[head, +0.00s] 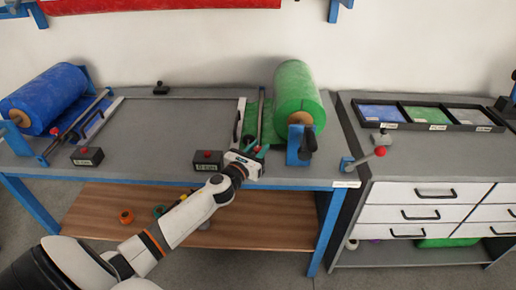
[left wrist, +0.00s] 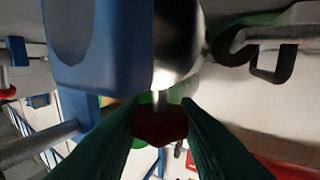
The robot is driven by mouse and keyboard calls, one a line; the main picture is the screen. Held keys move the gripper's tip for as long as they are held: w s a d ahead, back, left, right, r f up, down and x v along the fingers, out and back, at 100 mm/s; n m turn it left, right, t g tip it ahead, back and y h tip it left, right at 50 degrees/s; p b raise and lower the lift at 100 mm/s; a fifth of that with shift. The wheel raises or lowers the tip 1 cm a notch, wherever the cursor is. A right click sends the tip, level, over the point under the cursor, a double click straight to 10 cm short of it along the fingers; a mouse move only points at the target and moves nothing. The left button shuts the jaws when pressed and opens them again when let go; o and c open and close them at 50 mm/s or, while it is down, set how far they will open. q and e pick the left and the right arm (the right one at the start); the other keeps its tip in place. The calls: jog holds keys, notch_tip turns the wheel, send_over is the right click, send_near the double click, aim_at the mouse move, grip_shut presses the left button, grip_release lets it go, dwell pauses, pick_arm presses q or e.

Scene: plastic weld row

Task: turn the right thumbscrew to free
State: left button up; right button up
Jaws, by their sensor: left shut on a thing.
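The right thumbscrew (head: 257,149) is a small red knob at the front end of the rod beside the green roll (head: 297,90). In the left wrist view the red knob (left wrist: 160,122) sits on a thin pale stem, next to a blue block (left wrist: 115,75). My left gripper (head: 256,153) reaches over the bench front; its dark green fingers are shut on the knob from both sides. The fingers cover part of the knob, and its turn angle cannot be told. My right gripper is not in view.
A blue bracket (head: 293,146) with a black handle stands close to the right of my left gripper. A black box with a red button (head: 207,160) is close on the left. The blue roll (head: 45,97) lies far left. The middle bench top (head: 170,130) is clear.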

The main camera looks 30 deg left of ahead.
pick_arm(q)
jog(key=n+y, duration=0.2)
jog(key=y, duration=0.1)
jog(key=n+g+y+p, duration=0.1)
jog(key=n+y, duration=0.1)
jog(key=y, duration=0.1)
jog(key=shift+d+g, duration=0.1)
jog(key=shift+g, duration=0.2)
jog(key=n+g+y, duration=0.2)
jog(key=n+y, duration=0.1)
jog(key=y, duration=0.1)
jog(key=shift+n+g+y, duration=0.9)
jog(key=shift+g+y, duration=0.2)
jog(key=n+g+y+b, duration=0.1)
jog(key=n+g+y, duration=0.1)
jog(key=n+g, duration=0.1)
jog(key=shift+g+y, duration=0.4)
jog(key=shift+g, duration=0.1)
jog(key=shift+n+g+y+b, duration=0.7)
jog(key=shift+n+g, duration=0.6)
jog(key=shift+g, duration=0.8)
jog(key=o, duration=0.9)
jog(key=shift+o, duration=0.2)
